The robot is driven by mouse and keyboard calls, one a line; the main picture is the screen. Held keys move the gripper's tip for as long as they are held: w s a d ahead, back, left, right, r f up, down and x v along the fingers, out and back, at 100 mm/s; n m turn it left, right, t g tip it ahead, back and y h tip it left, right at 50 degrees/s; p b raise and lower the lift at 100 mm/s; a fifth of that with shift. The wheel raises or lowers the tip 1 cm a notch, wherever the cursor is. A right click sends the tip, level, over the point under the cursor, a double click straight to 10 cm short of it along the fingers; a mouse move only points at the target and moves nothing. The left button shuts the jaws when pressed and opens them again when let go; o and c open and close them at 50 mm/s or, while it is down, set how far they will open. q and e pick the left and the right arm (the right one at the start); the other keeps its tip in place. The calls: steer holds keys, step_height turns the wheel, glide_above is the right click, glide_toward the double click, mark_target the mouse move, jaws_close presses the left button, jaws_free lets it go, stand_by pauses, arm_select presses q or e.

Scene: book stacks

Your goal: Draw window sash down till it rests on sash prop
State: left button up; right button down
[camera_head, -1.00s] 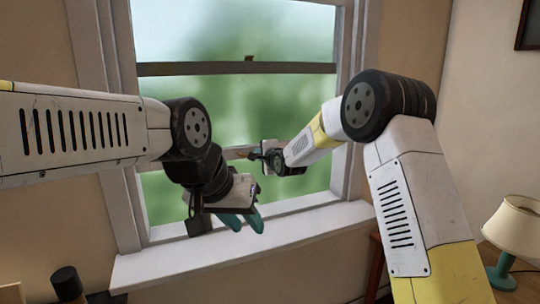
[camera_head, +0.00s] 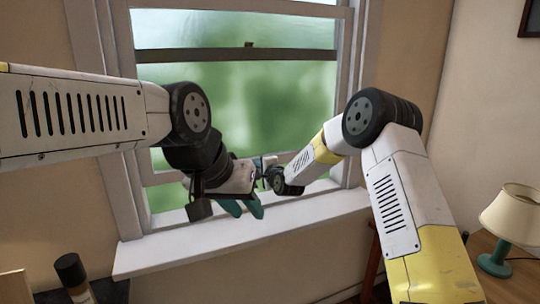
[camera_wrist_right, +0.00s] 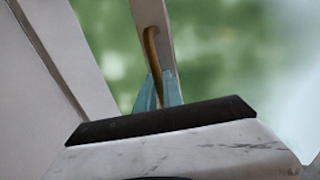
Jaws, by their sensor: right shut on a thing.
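The window sash is the lower framed pane; its pale bottom rail (camera_head: 163,178) runs behind my grippers, above the white sill. In the right wrist view the sash rail (camera_wrist_right: 150,12) carries a curved brass-coloured handle (camera_wrist_right: 152,52). The teal fingers of my right gripper (camera_wrist_right: 159,92) are closed on this handle. In the head view my right gripper (camera_head: 266,172) is at the rail, with its fingers mostly hidden.
The white sill (camera_head: 300,215) is bare along its front. A dark cylinder (camera_head: 72,270) stands at the lower left. A lamp with a cream shade (camera_head: 515,212) stands on a wooden table at the right. My two arms fill much of the space before the window.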

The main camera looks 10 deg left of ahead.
step_height(320, 180, down, 2)
steer(key=shift+s+d, duration=0.15)
steer(key=c, duration=1.5)
jaws_free()
steer(key=shift+r, duration=0.1)
steer(key=shift+r, duration=0.15)
steer(key=v, duration=0.7)
steer(key=shift+s+r, duration=0.15)
steer(key=shift+s, duration=0.05)
steer(key=shift+d, duration=0.15)
